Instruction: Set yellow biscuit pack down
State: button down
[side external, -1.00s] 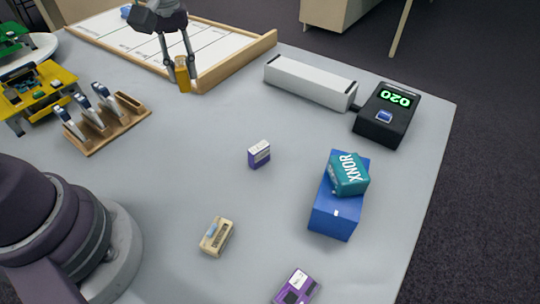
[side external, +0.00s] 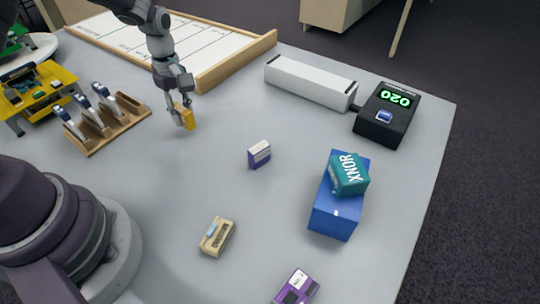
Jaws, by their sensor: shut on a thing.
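The yellow biscuit pack (side external: 188,118) is a small yellow-orange box held upright, slightly tilted, between my fingers. My gripper (side external: 180,112) is shut on it, pointing down, in the upper left-middle of the side external view. The pack is low over the grey table (side external: 240,220), right of the wooden rack; I cannot tell whether it touches the surface. The fingers hide part of its left side.
A wooden rack (side external: 120,128) with several tools stands left. A framed white board (side external: 235,62) lies behind. A purple-white box (side external: 259,154), beige box (side external: 217,237), purple device (side external: 297,288), teal XNOR box (side external: 349,174) on a blue box (side external: 335,212), white bar (side external: 310,80) and black display (side external: 388,115) surround clear table.

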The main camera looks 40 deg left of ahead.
jog(key=shift+f, duration=0.75)
jog(key=shift+f, duration=0.1)
jog(key=c, duration=1)
grip_release()
jog(key=shift+f, duration=0.1)
jog(key=shift+o, duration=0.2)
